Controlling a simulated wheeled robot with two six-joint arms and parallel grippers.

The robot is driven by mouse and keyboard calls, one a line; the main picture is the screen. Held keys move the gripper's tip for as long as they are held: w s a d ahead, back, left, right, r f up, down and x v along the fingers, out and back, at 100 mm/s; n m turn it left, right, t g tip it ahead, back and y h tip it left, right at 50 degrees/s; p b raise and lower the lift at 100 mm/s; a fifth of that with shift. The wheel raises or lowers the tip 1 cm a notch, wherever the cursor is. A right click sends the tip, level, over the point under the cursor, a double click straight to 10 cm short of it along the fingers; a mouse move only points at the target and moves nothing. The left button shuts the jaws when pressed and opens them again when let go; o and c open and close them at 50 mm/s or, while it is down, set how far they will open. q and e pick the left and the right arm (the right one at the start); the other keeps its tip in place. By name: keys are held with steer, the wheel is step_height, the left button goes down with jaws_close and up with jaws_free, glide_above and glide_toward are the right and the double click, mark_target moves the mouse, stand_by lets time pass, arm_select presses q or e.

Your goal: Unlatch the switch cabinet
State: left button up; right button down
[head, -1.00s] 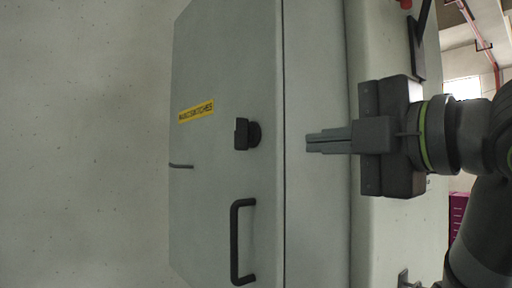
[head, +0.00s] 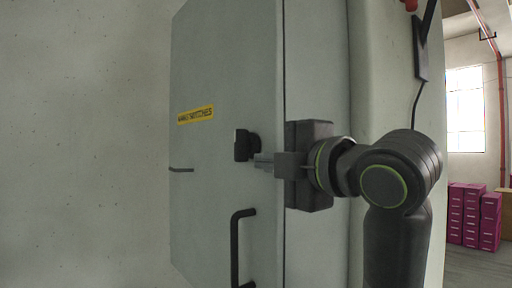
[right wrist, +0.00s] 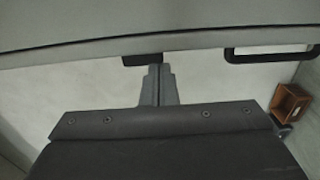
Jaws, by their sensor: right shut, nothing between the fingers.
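The grey switch cabinet (head: 222,65) stands with its door facing left in the head view, a yellow label (head: 195,114) on it. A dark latch knob (head: 243,145) sticks out of the door; it also shows at the top middle of the right wrist view (right wrist: 142,59). My right gripper (head: 261,162) is shut and empty. Its fingertips are close beside the knob, at its right and slightly below in the head view; I cannot tell whether they touch it. In the right wrist view the fingertips (right wrist: 158,68) point at the knob. My left gripper is not in view.
A dark door handle (head: 236,245) lies below the knob in the head view and at the upper right of the wrist view (right wrist: 268,53). A thin rod (head: 181,170) is at the door's left edge. Magenta boxes (head: 470,212) stand far right. A pale wall fills the left.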

mark_target(252, 170)
steer(key=shift+p+x, duration=0.65)
steer(key=shift+x, duration=1.05)
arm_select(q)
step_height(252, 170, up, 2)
arm_select(e)
steer(key=t+b, duration=0.1)
steer(key=b, duration=0.2)
steer(key=f+t+y+b, duration=0.1)
steer(key=b, duration=0.3)
steer(key=shift+w+a+f+y, duration=0.2)
steer(key=shift+f+y, duration=0.05)
steer(key=shift+y, duration=0.05)
steer(key=shift+w+a+t+b, duration=0.1)
steer(key=shift+w+t+b, duration=0.15)
steer(key=shift+b, duration=0.5)
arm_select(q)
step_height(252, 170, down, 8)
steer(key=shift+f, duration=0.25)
arm_select(e)
steer(key=shift+r, duration=0.1)
